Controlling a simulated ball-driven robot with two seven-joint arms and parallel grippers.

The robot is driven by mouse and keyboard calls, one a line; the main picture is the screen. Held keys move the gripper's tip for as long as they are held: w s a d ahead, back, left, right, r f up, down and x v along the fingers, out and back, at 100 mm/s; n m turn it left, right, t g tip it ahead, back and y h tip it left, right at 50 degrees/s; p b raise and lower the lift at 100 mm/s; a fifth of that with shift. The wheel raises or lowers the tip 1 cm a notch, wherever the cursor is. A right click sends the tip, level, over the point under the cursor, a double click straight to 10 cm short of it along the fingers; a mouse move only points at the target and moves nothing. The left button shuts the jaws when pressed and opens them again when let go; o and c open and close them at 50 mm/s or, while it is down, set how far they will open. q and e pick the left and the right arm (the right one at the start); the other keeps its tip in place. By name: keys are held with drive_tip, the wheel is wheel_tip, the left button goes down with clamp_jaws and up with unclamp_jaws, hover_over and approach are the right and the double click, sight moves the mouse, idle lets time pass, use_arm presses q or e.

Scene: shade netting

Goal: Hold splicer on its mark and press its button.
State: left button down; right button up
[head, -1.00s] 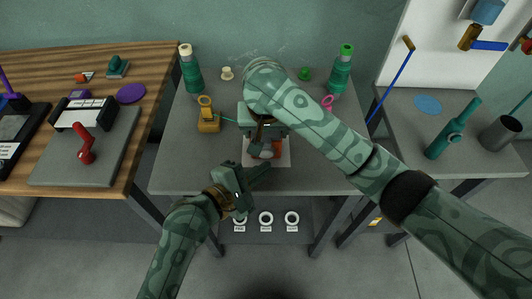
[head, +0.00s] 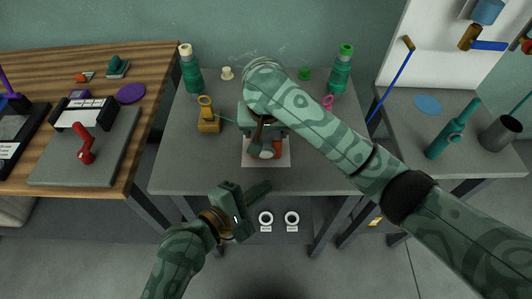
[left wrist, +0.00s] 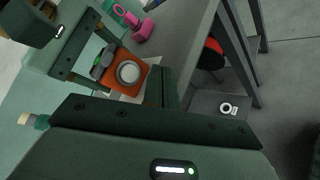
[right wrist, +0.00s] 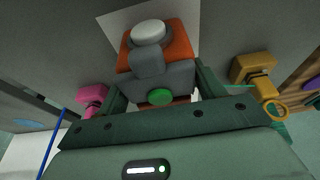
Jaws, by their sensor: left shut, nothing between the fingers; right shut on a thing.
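The splicer, an orange body with grey blocks (head: 278,149), stands on a white sheet (head: 252,160) on the middle table, partly hidden by my right arm. Its pale round button-like disc shows in the left wrist view (left wrist: 129,72) and the right wrist view (right wrist: 149,32). A green disc (right wrist: 159,97) is on its grey block. My right gripper (right wrist: 162,88) is shut on the splicer's grey part, a finger on each side. My left gripper (head: 262,187) is shut and empty near the table's front edge, apart from the splicer. Any finer mark under the splicer is hidden.
A yellow ringed holder (head: 208,122) stands left of the splicer and a pink one (right wrist: 90,98) on its other side. Green spools (head: 340,75) stand at the back corners. White rings (head: 266,218) lie on a lower shelf. The table's front strip is mostly clear.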

use_arm(q)
drive_tip(key=v, duration=1.2)
idle(0.6)
use_arm(e)
drive_tip(key=o, duration=1.3)
drive_tip(key=shift+o, duration=0.2)
